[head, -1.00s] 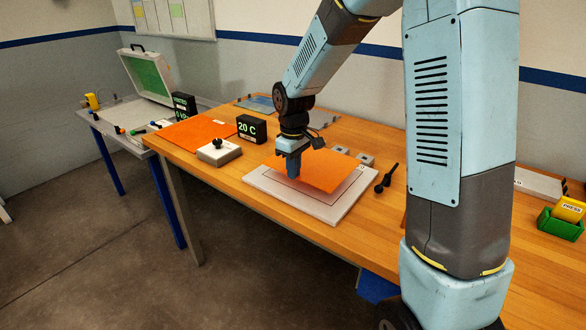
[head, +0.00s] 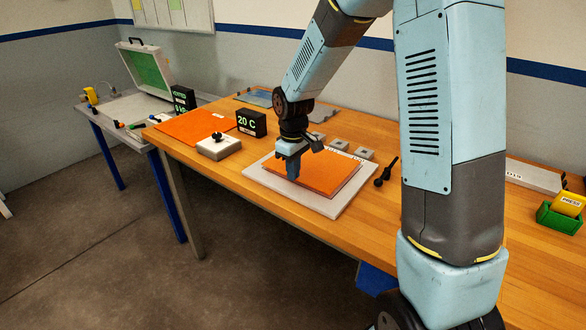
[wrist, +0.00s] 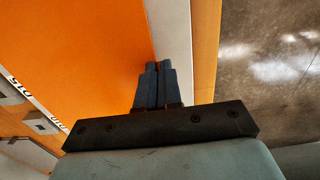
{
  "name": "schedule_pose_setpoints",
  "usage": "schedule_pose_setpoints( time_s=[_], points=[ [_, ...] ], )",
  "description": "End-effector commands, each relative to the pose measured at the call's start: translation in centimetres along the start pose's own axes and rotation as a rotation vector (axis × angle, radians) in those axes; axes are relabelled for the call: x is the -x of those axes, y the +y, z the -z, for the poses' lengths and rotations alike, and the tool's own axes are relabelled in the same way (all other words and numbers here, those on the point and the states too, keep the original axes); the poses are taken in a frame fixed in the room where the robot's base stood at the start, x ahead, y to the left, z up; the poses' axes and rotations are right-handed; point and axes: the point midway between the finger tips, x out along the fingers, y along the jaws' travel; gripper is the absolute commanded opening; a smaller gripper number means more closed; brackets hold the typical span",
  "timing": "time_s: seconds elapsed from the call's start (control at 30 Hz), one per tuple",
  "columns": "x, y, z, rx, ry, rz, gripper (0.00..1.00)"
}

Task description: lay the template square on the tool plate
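The template appears to be the thin orange sheet (head: 320,178) over the pale tool plate (head: 322,209) on the wooden bench. Its edges run roughly parallel to the plate's, with a pale margin along the front and right. Contact with the plate all over cannot be told. My gripper (head: 293,174) points down at the sheet's near left edge. In the wrist view the two fingers (wrist: 155,68) are close together at the edge of the orange sheet (wrist: 85,50), shut on it. The plate's pale border (wrist: 172,35) shows beyond that edge. The fingers hide part of the sheet's edge.
A grey box with a black knob (head: 217,147) and a "20 C" display (head: 251,123) stand left of the plate. Small grey blocks (head: 340,145) lie behind it and a black tool (head: 386,170) to its right. Another orange sheet (head: 194,126) lies further left. A green bin (head: 560,221) is far right.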

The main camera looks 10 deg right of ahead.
Motion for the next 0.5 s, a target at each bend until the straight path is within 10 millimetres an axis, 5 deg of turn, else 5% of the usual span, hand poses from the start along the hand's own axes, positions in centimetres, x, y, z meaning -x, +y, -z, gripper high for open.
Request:
schedule_pose_setpoints(
  time_s=[0.5],
  points=[
    [-1.5,0.0,0.0,0.0,-0.001,0.001,0.0]
  ],
)
